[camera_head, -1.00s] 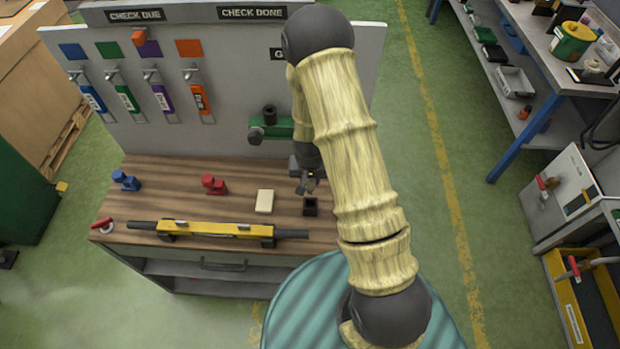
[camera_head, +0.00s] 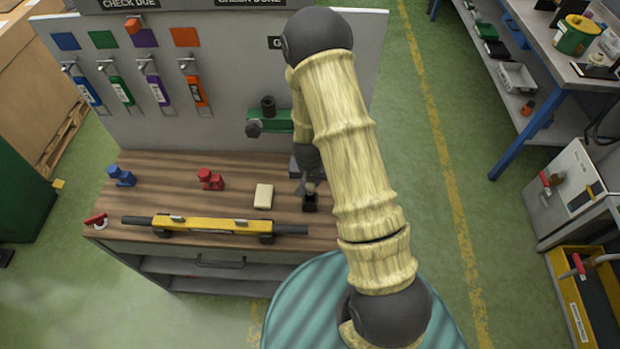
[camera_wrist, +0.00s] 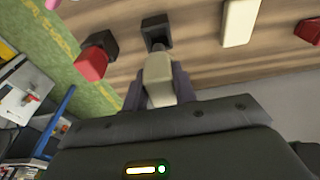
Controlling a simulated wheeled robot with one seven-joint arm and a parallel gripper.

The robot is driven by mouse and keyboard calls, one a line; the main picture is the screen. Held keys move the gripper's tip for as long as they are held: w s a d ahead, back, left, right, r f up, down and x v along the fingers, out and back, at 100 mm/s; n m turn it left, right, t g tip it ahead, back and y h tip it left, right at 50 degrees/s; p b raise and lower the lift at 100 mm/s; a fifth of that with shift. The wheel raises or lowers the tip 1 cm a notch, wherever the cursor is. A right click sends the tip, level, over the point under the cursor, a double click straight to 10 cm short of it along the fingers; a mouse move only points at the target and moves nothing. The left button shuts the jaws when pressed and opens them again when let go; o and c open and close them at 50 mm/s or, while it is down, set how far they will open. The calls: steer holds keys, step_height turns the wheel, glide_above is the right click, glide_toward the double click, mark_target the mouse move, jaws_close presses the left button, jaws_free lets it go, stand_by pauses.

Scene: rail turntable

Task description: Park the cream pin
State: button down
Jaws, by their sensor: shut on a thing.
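The cream pin (camera_wrist: 158,76) is between the two dark fingers of my gripper (camera_wrist: 158,90) in the wrist view. My gripper is shut on it. The pin's far end points at a small black open-topped block (camera_wrist: 156,28) and overlaps its near edge in the picture. I cannot tell whether the end is inside the opening or just above it. In the head view my gripper (camera_head: 309,188) is low over the same black block (camera_head: 310,203), at the right end of the wooden bench. The arm partly hides this area, and the pin is not clear there.
A cream block (camera_head: 263,196) lies left of the black block. A red piece (camera_head: 210,179), a blue piece (camera_head: 121,176) and a yellow bar tool (camera_head: 212,225) are farther left. A green bracket (camera_head: 278,120) juts from the board behind. The wrist view shows a red-handled piece (camera_wrist: 92,62) nearby.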

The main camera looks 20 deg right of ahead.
mark_target(310, 193)
steer(key=shift+f+b, duration=0.45)
steer(key=shift+f, duration=0.45)
steer(key=shift+f+b, duration=2.4)
steer(key=shift+f, duration=0.4)
stand_by(1.4)
steer(key=c, duration=1.1)
jaws_free()
steer(key=shift+o, duration=0.2)
steer(key=shift+r, duration=0.15)
step_height(310, 193, up, 17)
steer(key=s, duration=0.3)
steer(key=shift+a+b, duration=0.35)
steer(key=shift+a, duration=0.1)
steer(key=shift+w, duration=0.1)
